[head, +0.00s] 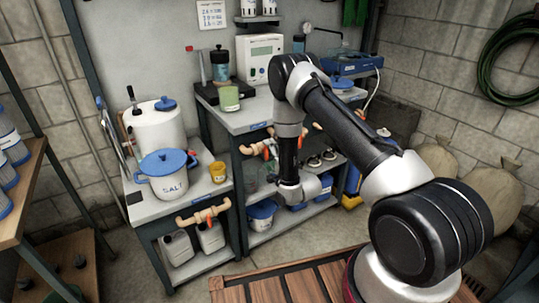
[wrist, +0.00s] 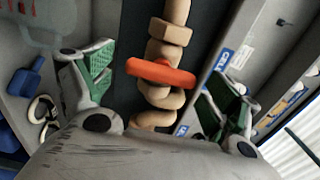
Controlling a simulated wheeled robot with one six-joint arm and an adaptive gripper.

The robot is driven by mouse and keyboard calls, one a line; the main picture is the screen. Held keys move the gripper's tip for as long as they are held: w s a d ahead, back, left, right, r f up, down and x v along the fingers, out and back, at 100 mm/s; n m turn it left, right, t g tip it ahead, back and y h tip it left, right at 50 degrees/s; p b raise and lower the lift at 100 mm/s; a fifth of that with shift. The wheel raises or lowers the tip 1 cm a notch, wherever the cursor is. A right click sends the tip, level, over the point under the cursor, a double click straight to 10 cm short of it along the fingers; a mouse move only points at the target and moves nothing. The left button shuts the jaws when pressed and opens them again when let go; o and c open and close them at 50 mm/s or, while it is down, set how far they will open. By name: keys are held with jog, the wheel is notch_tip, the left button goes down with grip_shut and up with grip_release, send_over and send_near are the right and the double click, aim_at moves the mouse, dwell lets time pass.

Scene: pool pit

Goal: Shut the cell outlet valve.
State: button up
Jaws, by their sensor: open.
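In the wrist view, an orange valve handle (wrist: 161,72) lies crosswise over a beige pipe (wrist: 172,32) with a hex fitting. A label beside it (wrist: 241,56) begins with "CELL"; the rest is too small to read. My gripper (wrist: 155,82) is open, its green-padded fingers on either side of the handle, apart from it. In the head view, an orange handle on the pipe (head: 255,149) shows at the bench front, left of my arm's wrist. My fingers are hard to make out there.
A second pipe with a red handle (head: 183,220) is on the lower left bench, below the salt pot (head: 165,172) and yellow cup (head: 218,172). A green mug (head: 229,98) stands on the middle bench. A wooden slatted platform (head: 290,285) lies in front.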

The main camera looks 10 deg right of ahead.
jog(key=shift+s, duration=0.1)
jog(key=v, duration=0.7)
jog(key=shift+s, duration=0.15)
